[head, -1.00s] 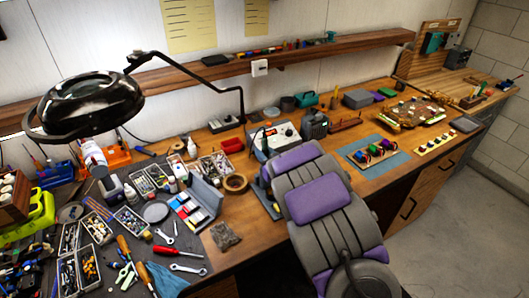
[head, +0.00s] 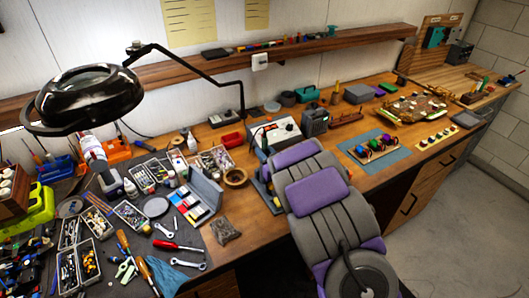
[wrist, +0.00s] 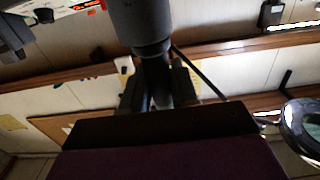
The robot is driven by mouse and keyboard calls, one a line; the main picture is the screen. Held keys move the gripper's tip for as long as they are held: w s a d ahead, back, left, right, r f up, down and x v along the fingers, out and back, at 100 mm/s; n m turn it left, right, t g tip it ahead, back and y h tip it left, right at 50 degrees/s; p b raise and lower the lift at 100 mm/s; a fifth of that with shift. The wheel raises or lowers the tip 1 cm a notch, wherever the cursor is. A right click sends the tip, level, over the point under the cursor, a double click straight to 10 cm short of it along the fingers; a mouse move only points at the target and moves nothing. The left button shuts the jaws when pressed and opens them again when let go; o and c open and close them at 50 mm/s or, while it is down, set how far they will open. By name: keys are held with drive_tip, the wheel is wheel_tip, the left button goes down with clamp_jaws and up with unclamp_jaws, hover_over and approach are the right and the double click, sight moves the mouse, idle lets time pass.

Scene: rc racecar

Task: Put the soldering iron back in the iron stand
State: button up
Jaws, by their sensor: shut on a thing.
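In the wrist view my gripper (wrist: 158,88) is shut on a dark grey cylinder (wrist: 140,22), which looks like the handle of the soldering iron. The handle widens toward the top of the picture and its far end is out of view. In the head view my arm hides the gripper and the iron. A dark blue flat piece (head: 262,190) shows just left of my arm on the bench; it may be part of the iron stand, but most of it is hidden. A grey-white box with dials (head: 277,131), likely the soldering station, stands behind my arm.
A tape roll (head: 235,177) and a case of coloured pieces (head: 195,200) lie left of my arm. A magnifier lamp (head: 85,95) overhangs the left side. A blue mat (head: 378,150) with motors lies to the right. Bare bench shows near the front edge.

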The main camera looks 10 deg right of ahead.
drive_tip(key=o, duration=1.4)
drive_tip(key=shift+o, duration=0.2)
drive_tip(key=shift+s, duration=0.1)
drive_tip(key=shift+s+d+r+p, duration=0.3)
drive_tip(key=shift+s+d+r, duration=0.05)
drive_tip(key=shift+s, duration=0.7)
drive_tip(key=shift+s+d+r+p, duration=0.3)
drive_tip(key=shift+s+d+r, duration=0.05)
drive_tip(key=shift+s, duration=0.75)
drive_tip(key=shift+s+d+r+p, duration=0.3)
drive_tip(key=shift+s+d+r, duration=0.05)
drive_tip(key=shift+s, duration=0.7)
drive_tip(key=shift+d, duration=0.1)
